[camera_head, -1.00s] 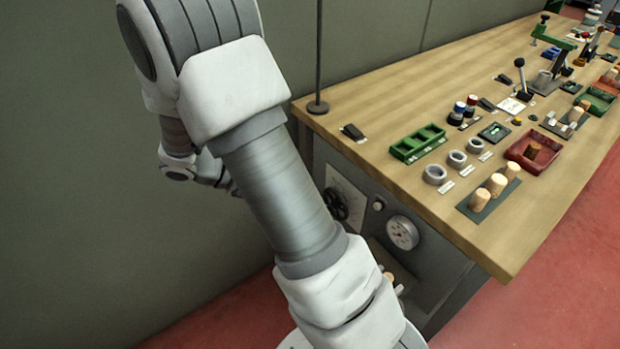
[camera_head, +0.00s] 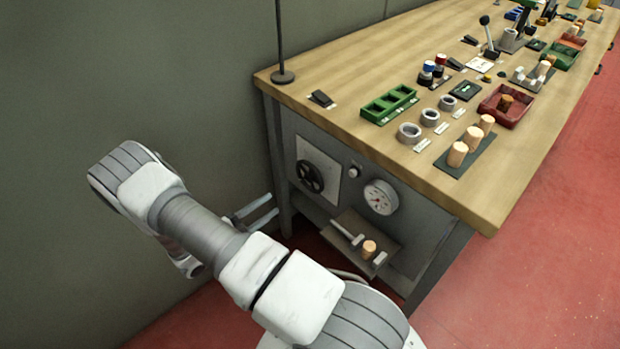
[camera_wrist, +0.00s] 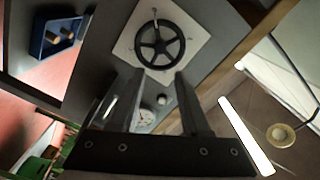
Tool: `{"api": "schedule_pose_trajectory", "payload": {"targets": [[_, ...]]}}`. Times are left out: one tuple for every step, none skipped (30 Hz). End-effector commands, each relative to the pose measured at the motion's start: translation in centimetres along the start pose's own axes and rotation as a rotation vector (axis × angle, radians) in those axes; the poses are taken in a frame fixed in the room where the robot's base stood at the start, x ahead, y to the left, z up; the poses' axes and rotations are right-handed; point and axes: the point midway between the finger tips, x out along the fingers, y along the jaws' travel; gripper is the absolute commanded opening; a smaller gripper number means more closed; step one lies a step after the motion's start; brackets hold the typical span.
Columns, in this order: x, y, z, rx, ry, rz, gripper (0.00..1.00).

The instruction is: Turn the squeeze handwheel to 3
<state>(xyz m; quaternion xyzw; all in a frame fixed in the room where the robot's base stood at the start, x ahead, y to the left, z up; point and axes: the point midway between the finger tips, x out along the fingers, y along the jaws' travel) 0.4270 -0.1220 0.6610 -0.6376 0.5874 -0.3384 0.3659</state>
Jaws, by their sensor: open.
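The squeeze handwheel (camera_head: 310,177) is a dark spoked wheel on a pale square plate (camera_head: 328,169), on the grey panel under the bench top. In the wrist view the handwheel (camera_wrist: 160,46) is ahead of the fingertips, near the top middle. The plate's markings are too small to read, so its setting cannot be told. My gripper (camera_head: 274,204) is to the left of the bench in the head view, lower than the wheel and apart from it. In the wrist view my gripper (camera_wrist: 159,82) has its two fingers spread with nothing between them.
A round gauge (camera_head: 381,197) and a small knob (camera_head: 354,172) are right of the wheel. The wooden bench top (camera_head: 340,84) overhangs the panel and carries trays, rings and corks. A bench leg (camera_head: 277,165) stands near my gripper.

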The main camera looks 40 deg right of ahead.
Motion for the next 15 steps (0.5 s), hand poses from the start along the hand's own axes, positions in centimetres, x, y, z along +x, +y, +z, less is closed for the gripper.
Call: {"api": "schedule_pose_trajectory", "payload": {"targets": [[0.9, 0.0, -0.1, 0.001, 0.004, 0.001, 0.46], [1.5, 0.1, -0.1, 0.002, 0.005, 0.001, 0.46], [2.3, 0.1, -0.1, 0.002, 0.005, 0.002, 0.46], [3.0, 0.1, -0.1, 0.003, 0.005, 0.002, 0.46], [3.6, 0.1, -0.1, 0.003, 0.006, 0.003, 0.46], [4.5, 0.1, -0.1, 0.002, 0.005, 0.003, 0.46], [5.2, 0.2, -0.1, 0.002, 0.007, 0.003, 0.46], [5.9, 0.1, -0.1, 0.002, 0.006, 0.003, 0.46], [6.8, 0.2, -0.1, 0.002, 0.006, 0.004, 0.46], [7.4, 0.2, -0.1, 0.002, 0.005, 0.004, 0.46], [8.1, 0.2, -0.1, 0.003, 0.005, 0.004, 0.46], [9.0, 0.2, -0.1, 0.004, 0.006, 0.004, 0.46], [9.6, 0.1, -0.1, 0.004, 0.006, 0.003, 0.46], [10.3, 0.2, -0.1, 0.004, 0.006, 0.004, 0.46], [11.1, 0.2, -0.1, 0.005, 0.005, 0.004, 0.46]]}}
